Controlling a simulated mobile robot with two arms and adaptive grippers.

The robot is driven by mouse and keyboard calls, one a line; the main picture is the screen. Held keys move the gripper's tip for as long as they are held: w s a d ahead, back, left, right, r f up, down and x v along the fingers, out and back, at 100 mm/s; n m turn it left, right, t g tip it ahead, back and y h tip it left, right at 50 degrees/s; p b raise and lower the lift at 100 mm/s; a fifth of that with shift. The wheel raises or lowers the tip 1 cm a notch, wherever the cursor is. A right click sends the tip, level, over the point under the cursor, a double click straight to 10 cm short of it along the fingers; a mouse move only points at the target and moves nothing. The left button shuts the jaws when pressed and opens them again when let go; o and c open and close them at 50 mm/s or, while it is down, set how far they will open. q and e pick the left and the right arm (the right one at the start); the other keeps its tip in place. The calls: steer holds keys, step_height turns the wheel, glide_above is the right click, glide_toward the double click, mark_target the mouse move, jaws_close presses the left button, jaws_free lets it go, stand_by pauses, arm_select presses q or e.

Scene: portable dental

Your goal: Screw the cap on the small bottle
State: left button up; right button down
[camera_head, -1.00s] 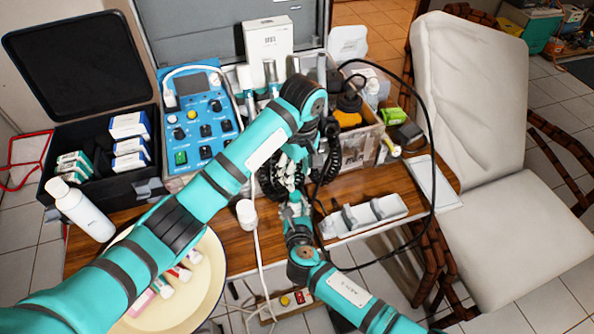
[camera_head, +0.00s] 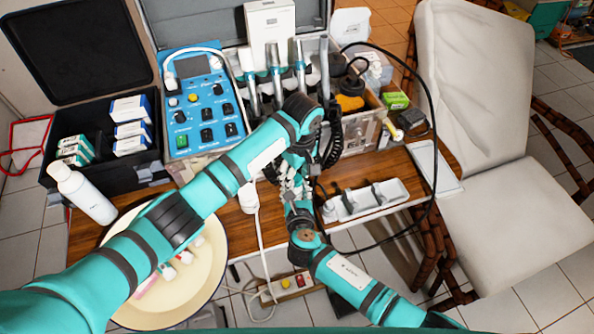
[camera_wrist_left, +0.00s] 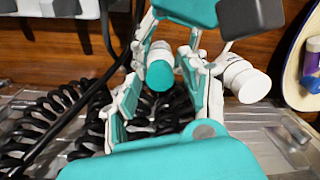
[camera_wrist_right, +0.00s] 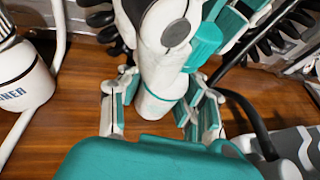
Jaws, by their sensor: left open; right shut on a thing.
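The small white and teal bottle (camera_wrist_right: 160,88) stands between the fingers of my right gripper (camera_wrist_right: 158,115), which is shut on it. In the left wrist view, its round teal end (camera_wrist_left: 160,76) faces the camera, with white beyond it. I cannot tell whether this end is the cap or how it sits on the bottle. My left gripper (camera_wrist_left: 168,92) is open, with its fingers on both sides of the teal end. In the head view, the two hands meet above the table's front part, and they hide the bottle there.
A white corded device (camera_head: 248,197) stands close left of the hands. A white tray (camera_head: 370,200) lies to the right. A blue control unit (camera_head: 205,95) and a clear box (camera_head: 362,135) stand behind. A cream basin (camera_head: 205,285) is at the front left. A black cable loops at the right.

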arm_select(q)
steer(key=shift+c, duration=0.4)
jaws_close()
steer(key=m, duration=1.5)
steer(key=shift+m, duration=1.5)
steer(key=m, duration=0.7)
steer(key=shift+m, duration=0.4)
steer(key=shift+o, duration=1.1)
jaws_free()
